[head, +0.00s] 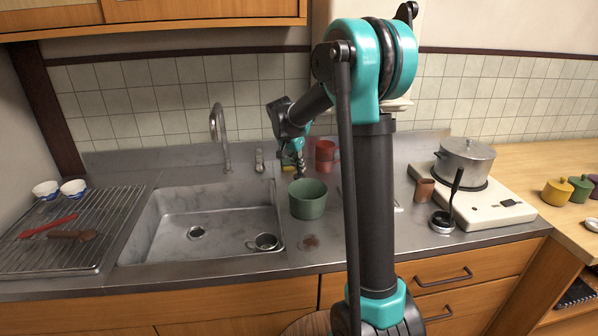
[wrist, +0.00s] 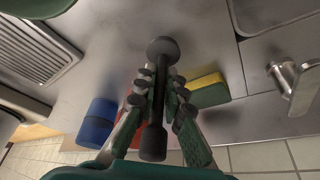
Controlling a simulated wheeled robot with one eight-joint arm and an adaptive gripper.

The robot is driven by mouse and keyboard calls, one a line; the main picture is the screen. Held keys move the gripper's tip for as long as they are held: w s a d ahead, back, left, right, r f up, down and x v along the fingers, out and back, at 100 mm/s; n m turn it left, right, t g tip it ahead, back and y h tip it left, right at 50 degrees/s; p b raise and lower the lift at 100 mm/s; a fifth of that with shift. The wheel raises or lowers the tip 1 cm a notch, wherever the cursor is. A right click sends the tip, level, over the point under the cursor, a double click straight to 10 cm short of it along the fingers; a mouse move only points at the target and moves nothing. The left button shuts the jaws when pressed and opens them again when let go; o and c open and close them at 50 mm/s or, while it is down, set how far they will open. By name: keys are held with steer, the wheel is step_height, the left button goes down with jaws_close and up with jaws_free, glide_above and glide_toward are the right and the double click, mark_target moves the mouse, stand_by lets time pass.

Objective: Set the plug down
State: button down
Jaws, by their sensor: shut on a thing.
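In the wrist view, a dark plug (wrist: 162,49) with a round disc end and a long stem is clamped between the two fingers of my gripper (wrist: 158,85). The disc points away from the fingers over the grey metal counter; I cannot tell whether it touches. In the head view, my gripper (head: 298,168) is at the back of the counter, right of the sink (head: 165,215) and just behind the green pot (head: 307,204). The plug is too small and dark to make out there.
A yellow-green sponge (wrist: 207,90), a blue cylinder (wrist: 97,122) and a tap (wrist: 296,82) are near my gripper. A stove (head: 490,207) with a pot (head: 465,160) is further right.

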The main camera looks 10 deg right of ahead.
steer(key=shift+f, duration=1.2)
steer(key=shift+f, duration=0.1)
steer(key=c, duration=1.6)
jaws_free()
steer(key=v, duration=1.2)
